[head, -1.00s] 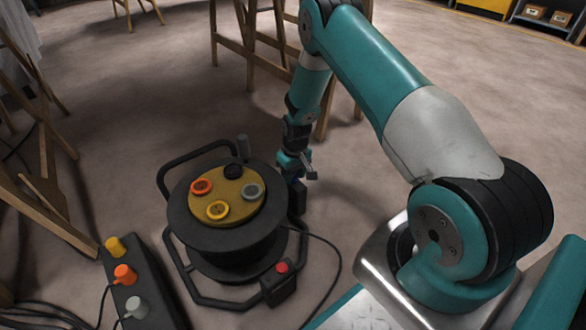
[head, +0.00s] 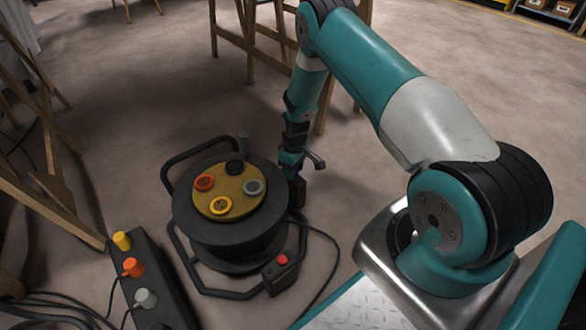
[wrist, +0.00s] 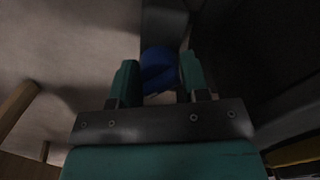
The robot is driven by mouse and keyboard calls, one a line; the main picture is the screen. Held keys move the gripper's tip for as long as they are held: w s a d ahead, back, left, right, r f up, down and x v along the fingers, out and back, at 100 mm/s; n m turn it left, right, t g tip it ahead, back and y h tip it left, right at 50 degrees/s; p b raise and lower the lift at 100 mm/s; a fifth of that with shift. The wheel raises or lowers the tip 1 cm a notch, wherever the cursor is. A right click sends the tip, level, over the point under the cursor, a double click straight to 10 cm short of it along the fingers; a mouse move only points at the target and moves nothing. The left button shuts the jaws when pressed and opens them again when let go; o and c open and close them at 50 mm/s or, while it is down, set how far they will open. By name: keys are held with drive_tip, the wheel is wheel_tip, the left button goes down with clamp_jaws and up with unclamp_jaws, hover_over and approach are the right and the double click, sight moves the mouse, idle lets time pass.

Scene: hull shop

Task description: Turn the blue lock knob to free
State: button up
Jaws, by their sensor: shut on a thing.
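The blue lock knob (wrist: 160,70) shows in the dark wrist view, between the two teal fingers of my gripper (wrist: 158,82). The fingers are shut on it. In the head view my gripper (head: 292,172) points down at the right side of the black cable reel (head: 232,230), and the knob is hidden there behind the gripper and reel. The knob's marking and turn position cannot be read.
The reel's yellow top plate (head: 228,205) carries red, yellow, grey and black sockets. A black strip (head: 165,285) with yellow, orange and grey plugs lies at the front left. Wooden trestles (head: 240,65) stand behind. A cable runs over the floor to the right.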

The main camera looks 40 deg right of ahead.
drive_tip(key=shift+d, duration=0.2)
drive_tip(key=o, duration=0.9)
drive_tip(key=shift+a, duration=0.1)
drive_tip(key=r+p, duration=0.2)
drive_tip(key=r, duration=0.3)
drive_tip(key=r+p, duration=0.3)
drive_tip(key=r, duration=0.3)
drive_tip(key=d+r+p, duration=0.1)
drive_tip(key=r+p, duration=0.2)
drive_tip(key=r, duration=0.3)
drive_tip(key=shift+w+r, duration=0.15)
